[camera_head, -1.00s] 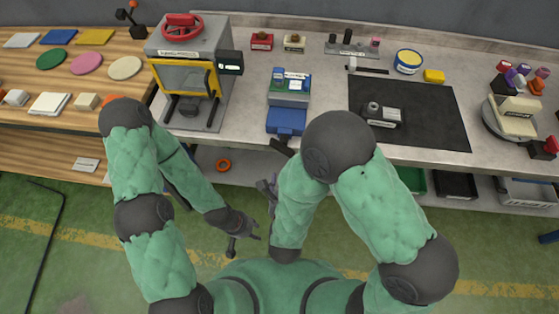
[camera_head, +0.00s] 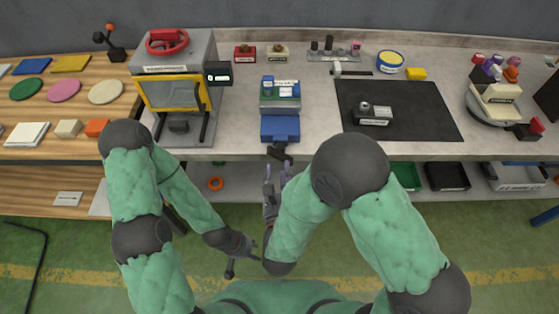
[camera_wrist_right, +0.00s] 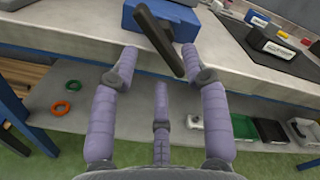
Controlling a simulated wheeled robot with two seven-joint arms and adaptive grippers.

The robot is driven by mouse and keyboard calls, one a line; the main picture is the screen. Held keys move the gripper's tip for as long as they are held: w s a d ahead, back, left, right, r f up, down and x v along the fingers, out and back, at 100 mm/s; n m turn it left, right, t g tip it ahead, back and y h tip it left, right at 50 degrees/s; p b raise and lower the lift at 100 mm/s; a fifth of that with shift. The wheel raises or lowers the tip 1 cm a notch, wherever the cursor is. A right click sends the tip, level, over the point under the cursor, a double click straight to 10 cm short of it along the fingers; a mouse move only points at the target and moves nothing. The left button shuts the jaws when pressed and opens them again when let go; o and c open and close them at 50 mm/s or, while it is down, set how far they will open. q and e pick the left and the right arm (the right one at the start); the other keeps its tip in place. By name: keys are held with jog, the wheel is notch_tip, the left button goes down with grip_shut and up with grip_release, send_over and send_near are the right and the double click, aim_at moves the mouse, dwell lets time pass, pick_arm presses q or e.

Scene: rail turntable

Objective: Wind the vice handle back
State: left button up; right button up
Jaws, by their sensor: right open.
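The blue vice (camera_head: 280,128) stands at the bench's front edge and holds a green part and labelled pieces. Its dark handle (camera_head: 279,152) sticks out over the edge. In the right wrist view the handle (camera_wrist_right: 160,40) is a slanted dark bar in front of the fingers. My right gripper (camera_head: 278,177) is just below and in front of the handle. Its purple fingers (camera_wrist_right: 160,85) are spread, with nothing between them; the handle lies just beyond and between the two outer fingertips. My left gripper (camera_head: 255,250) hangs low before my body, apart from the bench; its finger opening is unclear.
A press with a yellow frame (camera_head: 172,92) stands left of the vice. A black mat (camera_head: 415,112) with a small grey device lies to its right. A shelf (camera_wrist_right: 65,95) under the bench bears an orange ring (camera_head: 216,184) and bins.

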aim_at(280, 160)
jog(key=shift+w+b, duration=0.3)
jog(key=shift+w, duration=2)
grip_shut()
